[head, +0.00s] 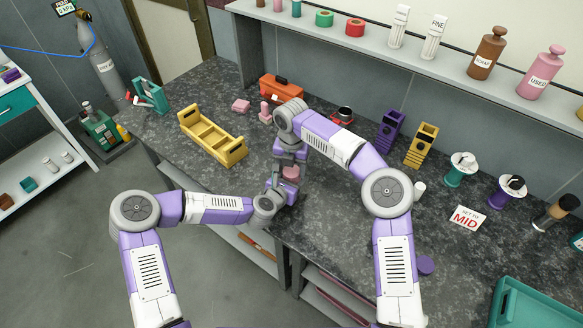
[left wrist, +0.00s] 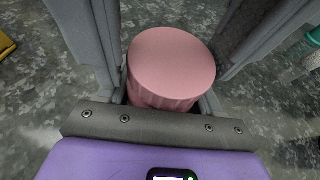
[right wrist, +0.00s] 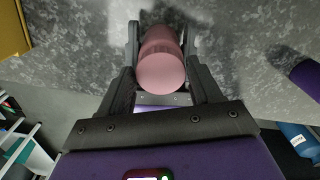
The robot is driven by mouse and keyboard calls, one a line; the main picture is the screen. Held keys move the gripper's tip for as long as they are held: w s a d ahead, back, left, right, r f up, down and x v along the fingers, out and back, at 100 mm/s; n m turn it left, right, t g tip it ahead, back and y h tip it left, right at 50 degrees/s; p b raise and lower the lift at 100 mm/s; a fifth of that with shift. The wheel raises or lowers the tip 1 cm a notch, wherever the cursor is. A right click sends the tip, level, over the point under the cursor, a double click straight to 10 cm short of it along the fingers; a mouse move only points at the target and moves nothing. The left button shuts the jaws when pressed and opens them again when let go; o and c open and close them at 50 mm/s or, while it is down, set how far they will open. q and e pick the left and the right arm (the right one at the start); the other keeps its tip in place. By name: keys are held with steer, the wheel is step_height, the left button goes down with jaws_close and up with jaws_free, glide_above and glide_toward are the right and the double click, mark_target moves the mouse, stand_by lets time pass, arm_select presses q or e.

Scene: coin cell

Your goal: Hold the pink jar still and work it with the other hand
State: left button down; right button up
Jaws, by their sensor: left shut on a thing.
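The pink jar (head: 291,172) stands over the dark speckled worktop, between my two grippers. In the left wrist view its round pink top (left wrist: 172,65), with a ridged side, sits between the fingers. My left gripper (head: 279,188) comes in from the left and is shut on the jar. My right gripper (head: 290,165) reaches over from the right with its fingers at the jar. In the right wrist view the jar (right wrist: 162,65) lies between the two dark fingers, its round end facing the camera. Whether those fingers press on it is unclear. Grippers partly hide the jar.
A yellow tray (head: 237,152) lies left of the jar, with an orange toolbox (head: 281,88) and a small pink bottle (head: 265,110) behind. Purple (head: 388,130) and yellow (head: 421,145) racks stand right. A white sign (head: 467,217) and teal tray (head: 508,295) are farther right.

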steer(key=shift+o, duration=1.3)
steer(key=shift+r, duration=0.15)
steer(key=shift+r, duration=2.15)
steer(key=o, duration=0.4)
steer(key=shift+c, duration=0.2)
step_height(320, 180, up, 8)
steer(key=shift+f, duration=0.25)
arm_select(q)
steer(key=shift+c, duration=0.6)
jaws_free()
steer(key=shift+s, duration=0.1)
